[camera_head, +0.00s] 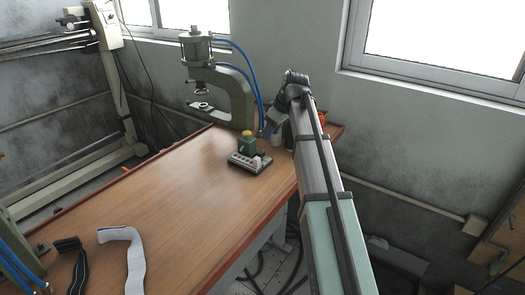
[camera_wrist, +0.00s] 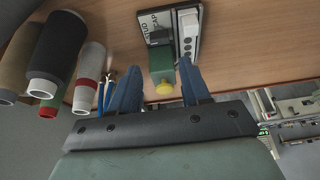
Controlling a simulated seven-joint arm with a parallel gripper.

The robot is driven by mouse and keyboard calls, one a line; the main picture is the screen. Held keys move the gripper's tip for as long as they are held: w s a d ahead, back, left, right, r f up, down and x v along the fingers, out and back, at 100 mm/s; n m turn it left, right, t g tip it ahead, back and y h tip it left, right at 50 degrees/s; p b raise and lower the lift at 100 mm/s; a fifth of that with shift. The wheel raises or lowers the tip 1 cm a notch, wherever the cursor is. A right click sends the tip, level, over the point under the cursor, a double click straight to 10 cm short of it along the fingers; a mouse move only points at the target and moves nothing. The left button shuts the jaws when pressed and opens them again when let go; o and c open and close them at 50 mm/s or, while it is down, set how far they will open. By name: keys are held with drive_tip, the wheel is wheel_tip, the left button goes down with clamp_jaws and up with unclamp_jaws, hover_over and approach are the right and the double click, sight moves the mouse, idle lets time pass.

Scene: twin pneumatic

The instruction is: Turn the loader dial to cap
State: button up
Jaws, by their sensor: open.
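A small control unit (camera_head: 250,163) stands near the right edge of the wooden table, with a green block (camera_head: 246,146) topped by a yellow knob (camera_head: 247,134). In the head view my gripper (camera_head: 270,128) is just right of the unit. Which way the dial points is unclear.
A press (camera_head: 235,85) with blue hoses stands at the table's back. Several thread cones (camera_wrist: 58,50) stand close to my gripper in the wrist view. White (camera_head: 122,250) and black (camera_head: 77,262) straps lie at the front left. The table's middle (camera_head: 175,180) is clear.

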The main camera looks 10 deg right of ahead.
sight(261, 152)
drive_tip(key=x, duration=1)
drive_tip(key=shift+f, duration=0.25)
drive_tip(key=shift+c, duration=0.5)
drive_tip(key=c, duration=0.7)
drive_tip(key=shift+o, duration=0.2)
